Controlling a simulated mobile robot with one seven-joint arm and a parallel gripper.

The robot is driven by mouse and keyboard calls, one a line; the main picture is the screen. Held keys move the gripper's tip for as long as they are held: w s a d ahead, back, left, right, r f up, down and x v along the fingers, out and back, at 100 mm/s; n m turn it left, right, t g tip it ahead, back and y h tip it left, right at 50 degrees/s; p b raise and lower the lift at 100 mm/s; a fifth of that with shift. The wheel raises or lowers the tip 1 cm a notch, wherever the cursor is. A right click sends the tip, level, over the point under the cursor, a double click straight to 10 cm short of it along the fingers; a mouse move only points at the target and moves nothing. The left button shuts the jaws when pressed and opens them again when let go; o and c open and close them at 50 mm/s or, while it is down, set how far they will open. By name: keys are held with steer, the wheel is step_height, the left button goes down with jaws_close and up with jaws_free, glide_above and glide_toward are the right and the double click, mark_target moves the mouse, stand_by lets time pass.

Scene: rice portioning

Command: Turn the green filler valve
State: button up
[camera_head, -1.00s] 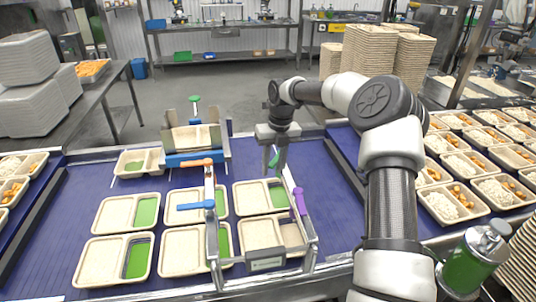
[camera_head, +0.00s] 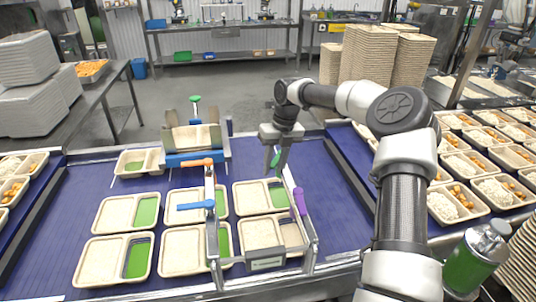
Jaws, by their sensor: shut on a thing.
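My gripper (camera_head: 280,168) points down over the back right corner of the front metal frame. It is shut on a slim green handle (camera_head: 275,159), which I take to be the green filler valve; the fingers hide part of it. I cannot tell how far the held handle is turned.
Trays with green compartments (camera_head: 128,213) lie on the blue belt (camera_head: 70,205). Filled trays (camera_head: 455,200) line the right. A green canister (camera_head: 468,265) stands front right.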

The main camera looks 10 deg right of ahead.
mark_target(290, 172)
steer(key=shift+m+h, duration=0.3)
steer(key=shift+h, duration=0.2)
steer(key=d, duration=0.5)
steer(key=shift+s+d, duration=0.2)
steer(key=shift+d, duration=0.05)
steer(key=o, duration=0.5)
steer(key=shift+o, duration=0.2)
steer(key=shift+w+d+r, duration=0.1)
steer(key=shift+w+r, duration=0.05)
steer(key=shift+r, duration=0.3)
steer(key=shift+w+d+r, duration=0.1)
steer(key=shift+r, duration=0.35)
steer(key=o, duration=1)
steer(key=d+r, duration=0.1)
steer(key=s+r, duration=0.1)
steer(key=d+r, duration=0.1)
steer(key=shift+s+d+r, duration=0.1)
steer(key=shift+s+d, duration=0.2)
steer(key=r, duration=0.1)
steer(key=a+r, duration=0.1)
steer(key=shift+w+a+r, duration=0.1)
steer(key=shift+w+r, duration=0.2)
steer(key=shift+r, duration=0.05)
